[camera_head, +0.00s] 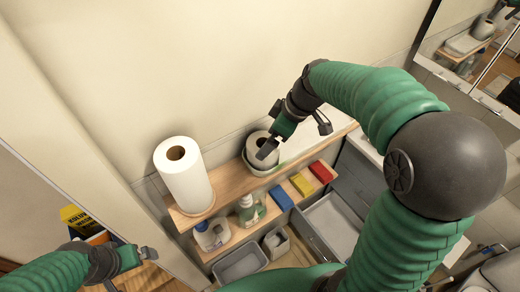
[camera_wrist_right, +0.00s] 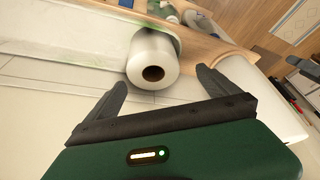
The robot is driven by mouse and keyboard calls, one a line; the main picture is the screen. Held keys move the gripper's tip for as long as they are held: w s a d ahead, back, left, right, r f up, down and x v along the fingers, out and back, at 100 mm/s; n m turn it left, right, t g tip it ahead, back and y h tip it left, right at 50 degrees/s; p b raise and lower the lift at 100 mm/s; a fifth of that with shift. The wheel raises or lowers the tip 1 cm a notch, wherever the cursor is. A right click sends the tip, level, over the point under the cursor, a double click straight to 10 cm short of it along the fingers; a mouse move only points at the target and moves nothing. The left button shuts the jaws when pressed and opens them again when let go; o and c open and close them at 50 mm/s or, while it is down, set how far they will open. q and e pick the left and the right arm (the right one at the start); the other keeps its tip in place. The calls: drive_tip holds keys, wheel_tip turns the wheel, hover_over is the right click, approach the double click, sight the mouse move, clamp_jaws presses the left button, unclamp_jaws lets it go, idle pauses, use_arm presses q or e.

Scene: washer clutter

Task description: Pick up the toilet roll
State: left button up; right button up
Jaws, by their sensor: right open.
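Nothing is between the fingers there. My left gripper (camera_head: 130,270) is low at the left, away from the shelf, with its fingers apart and empty.
A taller paper towel roll (camera_head: 184,178) stands on the upper shelf, left of the dish. Spray bottles (camera_head: 248,210) and blue, yellow (camera_head: 301,184) and red boxes are on the level below. Grey bins (camera_head: 240,263) sit lower. A wall runs behind the shelf.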

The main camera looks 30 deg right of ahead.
sight(267, 139)
drive_tip(key=w+f, duration=0.1)
drive_tip(key=f, duration=0.1)
drive_tip(key=w+f+p, duration=0.1)
drive_tip(key=shift+w+a+f, duration=0.15)
drive_tip(key=shift+w+f, duration=0.2)
drive_tip(key=f, duration=0.1)
drive_tip(key=f+p, duration=0.1)
drive_tip(key=f, duration=0.1)
drive_tip(key=shift+w+f, duration=0.25)
drive_tip(key=shift+w, duration=0.1)
drive_tip(key=shift+f, duration=0.15)
drive_tip(key=shift+w+a, duration=0.1)
drive_tip(key=shift+a, duration=0.15)
drive_tip(key=shift+c, duration=0.4)
drive_tip(key=shift+a, duration=0.25)
drive_tip(key=c, duration=0.5)
drive_tip(key=shift+d, duration=0.1)
drive_tip(key=c, duration=0.5)
use_arm(q)
drive_tip(key=r, duration=0.1)
drive_tip(key=w+d+r, duration=0.1)
drive_tip(key=shift+r, duration=0.35)
use_arm(e)
drive_tip(key=shift+d, duration=0.25)
drive_tip(key=shift+c, duration=0.4)
